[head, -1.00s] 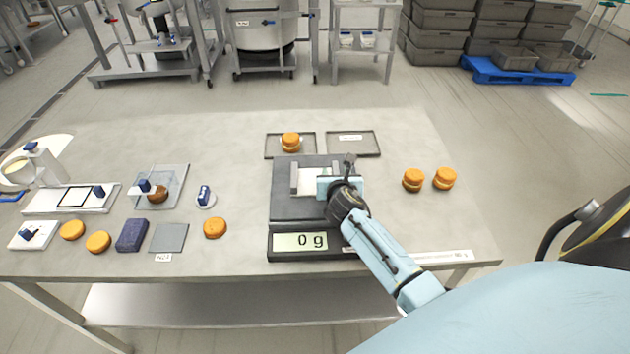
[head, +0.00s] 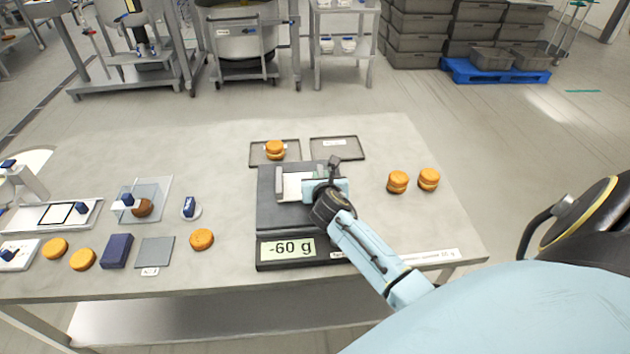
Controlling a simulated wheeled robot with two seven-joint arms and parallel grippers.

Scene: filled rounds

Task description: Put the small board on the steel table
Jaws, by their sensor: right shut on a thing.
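The small board (head: 293,187) is a pale, whitish piece between the fingers of my right gripper (head: 302,186), above the dark scale (head: 282,217). My right gripper is shut on it, and its wrist hides part of it. The scale's display reads -60 g. The height of the board over the scale plate is hard to tell. The steel table (head: 215,270) is the grey worktop under everything. My left gripper is not in view.
Two shallow trays stand behind the scale; the left tray (head: 257,160) holds a filled round (head: 275,149), the right tray (head: 352,154) looks empty. Two filled rounds (head: 398,182) stand right of the scale. Several small items lie left. Bare tabletop shows at the back left and right.

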